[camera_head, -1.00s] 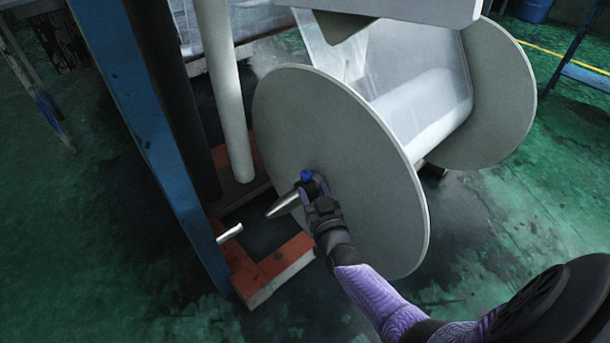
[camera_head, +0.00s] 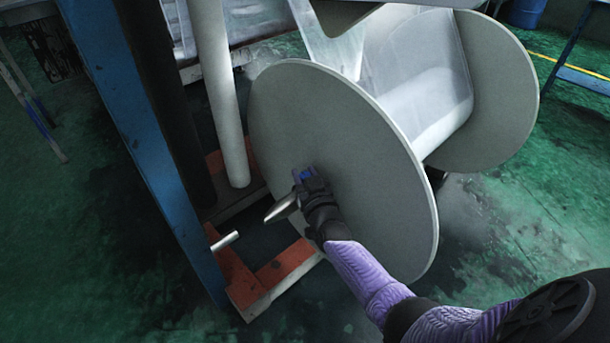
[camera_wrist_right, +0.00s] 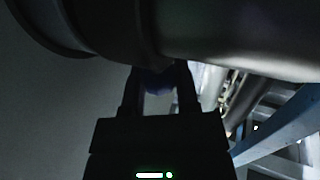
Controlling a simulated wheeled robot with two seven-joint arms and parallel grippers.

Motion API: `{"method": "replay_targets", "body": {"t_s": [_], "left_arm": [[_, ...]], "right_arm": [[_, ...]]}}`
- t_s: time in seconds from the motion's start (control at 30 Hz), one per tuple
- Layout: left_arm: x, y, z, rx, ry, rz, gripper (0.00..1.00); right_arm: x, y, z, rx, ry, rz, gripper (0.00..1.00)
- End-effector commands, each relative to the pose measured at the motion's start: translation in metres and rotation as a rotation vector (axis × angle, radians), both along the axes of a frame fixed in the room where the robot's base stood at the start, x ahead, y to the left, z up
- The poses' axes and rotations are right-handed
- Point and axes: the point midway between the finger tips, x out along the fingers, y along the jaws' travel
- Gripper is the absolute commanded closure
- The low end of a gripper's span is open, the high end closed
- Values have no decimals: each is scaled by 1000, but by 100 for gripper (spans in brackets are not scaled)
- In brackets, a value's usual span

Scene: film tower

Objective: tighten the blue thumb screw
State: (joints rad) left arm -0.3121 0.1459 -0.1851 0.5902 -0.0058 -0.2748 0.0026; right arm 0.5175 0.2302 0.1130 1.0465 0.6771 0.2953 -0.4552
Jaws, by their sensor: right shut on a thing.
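The blue thumb screw (camera_head: 305,174) sits by the metal shaft (camera_head: 282,208) at the middle of the large grey reel disc (camera_head: 345,130). My right gripper (camera_head: 306,177) reaches in from the lower right and is shut on the screw; its fingers hide part of it. In the right wrist view the screw (camera_wrist_right: 158,82) shows dimly between the two fingers (camera_wrist_right: 160,85), under the dark round shaft (camera_wrist_right: 230,35). My left gripper is not in view.
A blue post (camera_head: 140,140) and a pale upright pipe (camera_head: 222,100) stand left of the reel. An orange floor frame (camera_head: 285,263) lies below the shaft. Clear film (camera_head: 430,95) is wound behind the disc. Green floor is open at left.

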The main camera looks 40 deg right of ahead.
Motion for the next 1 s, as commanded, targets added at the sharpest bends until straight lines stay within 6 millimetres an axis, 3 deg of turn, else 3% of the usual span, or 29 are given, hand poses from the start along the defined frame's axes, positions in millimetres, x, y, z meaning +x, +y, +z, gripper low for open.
{"method": "replay_targets", "body": {"t_s": [0.4,0.67,0.7,0.73,0.77,1.0], "left_arm": [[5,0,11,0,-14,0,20],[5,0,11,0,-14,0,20],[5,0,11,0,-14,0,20],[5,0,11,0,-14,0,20],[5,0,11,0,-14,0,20],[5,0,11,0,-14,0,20]], "right_arm": [[0,0,1,3,-2,-240,100],[0,0,0,-1,1,-248,100],[0,0,0,-1,1,-248,57],[0,0,0,-1,1,-248,51],[0,0,0,-1,1,-247,46],[0,0,0,0,1,-247,46]]}}
